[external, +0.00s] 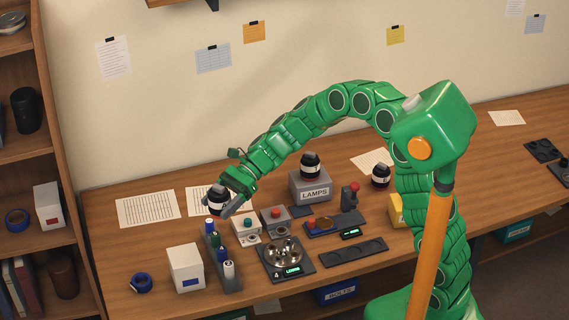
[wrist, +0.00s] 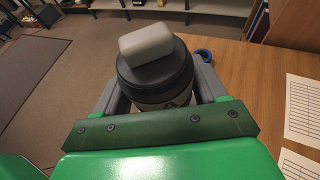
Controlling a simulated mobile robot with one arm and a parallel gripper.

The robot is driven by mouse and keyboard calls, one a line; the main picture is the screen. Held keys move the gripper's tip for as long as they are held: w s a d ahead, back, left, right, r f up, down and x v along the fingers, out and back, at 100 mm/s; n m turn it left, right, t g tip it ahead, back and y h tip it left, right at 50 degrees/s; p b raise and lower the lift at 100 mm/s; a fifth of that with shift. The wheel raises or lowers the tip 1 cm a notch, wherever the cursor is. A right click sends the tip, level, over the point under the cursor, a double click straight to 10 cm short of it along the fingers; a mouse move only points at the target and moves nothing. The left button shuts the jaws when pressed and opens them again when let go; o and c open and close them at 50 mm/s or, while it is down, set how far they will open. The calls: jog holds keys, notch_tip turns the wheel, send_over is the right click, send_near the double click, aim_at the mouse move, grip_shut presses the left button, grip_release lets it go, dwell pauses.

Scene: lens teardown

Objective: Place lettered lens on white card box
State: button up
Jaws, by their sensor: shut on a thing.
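My gripper (external: 228,206) is shut on a black lens with a white band (external: 216,200), above the left part of the bench. The wrist view shows the dark lens (wrist: 155,85) between the two fingers (wrist: 160,98), with part of a dark mark on its pale band. A pale rounded block (wrist: 147,43) overlaps the lens's far end there; I cannot tell whether it touches. The white card box (external: 185,262), with a blue label, stands on the bench nearer the front edge, below and left of the gripper. The lens is apart from it.
A rack of small bottles (external: 222,260) stands right beside the white box. A blue tape roll (external: 140,283) lies to its left. A grey LAMPS box (external: 297,190) bears another black lens (external: 311,164); a third lens (external: 380,178) stands further right. A metal dish (external: 284,252) sits right of the rack.

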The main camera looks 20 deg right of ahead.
jog(key=s+a+n+g, duration=0.1)
jog(key=s, duration=0.8)
send_over(184, 256)
jog(key=shift+h, duration=0.3)
jog(key=f, duration=0.7)
jog(key=shift+s+d+f, duration=0.3)
jog(key=shift+d+f, duration=0.05)
jog(key=shift+d, duration=0.05)
jog(key=shift+w+a+f, duration=0.35)
jog(key=shift+a+f, duration=0.1)
jog(key=shift+f, duration=1.65)
jog(key=shift+f, duration=0.5)
